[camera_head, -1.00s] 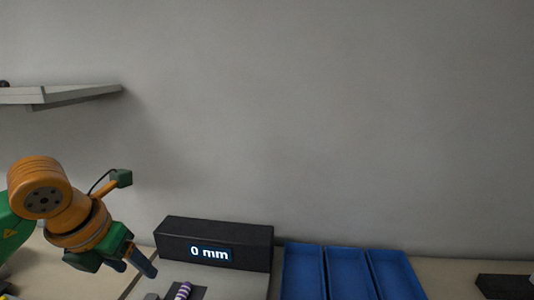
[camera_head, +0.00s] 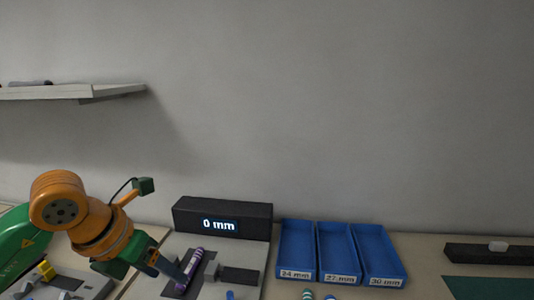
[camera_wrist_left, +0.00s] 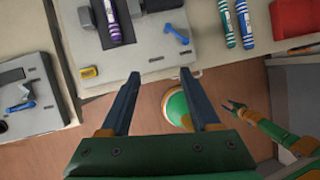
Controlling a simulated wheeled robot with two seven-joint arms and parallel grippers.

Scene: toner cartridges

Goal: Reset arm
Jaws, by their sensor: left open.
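My left gripper (camera_head: 168,266) is open and empty at the lower left of the head view. In the left wrist view its two dark fingers (camera_wrist_left: 160,76) stand wide apart with nothing between them. A purple striped cartridge (camera_head: 190,270) lies on the grey measuring device, just right of the gripper in the head view and apart from it in the left wrist view (camera_wrist_left: 113,22). The device's black display box (camera_head: 258,222) reads 0 mm. My right gripper (camera_wrist_left: 232,106) shows small at the right of the left wrist view; its jaw state is unclear.
Three blue trays (camera_head: 318,277) labelled 24, 27 and 30 mm stand right of the display. Green striped (camera_wrist_left: 222,22) and blue striped (camera_wrist_left: 243,22) cartridges lie beside the device. A red container (camera_wrist_left: 294,18) is farther right. A shelf (camera_head: 70,91) hangs at left.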

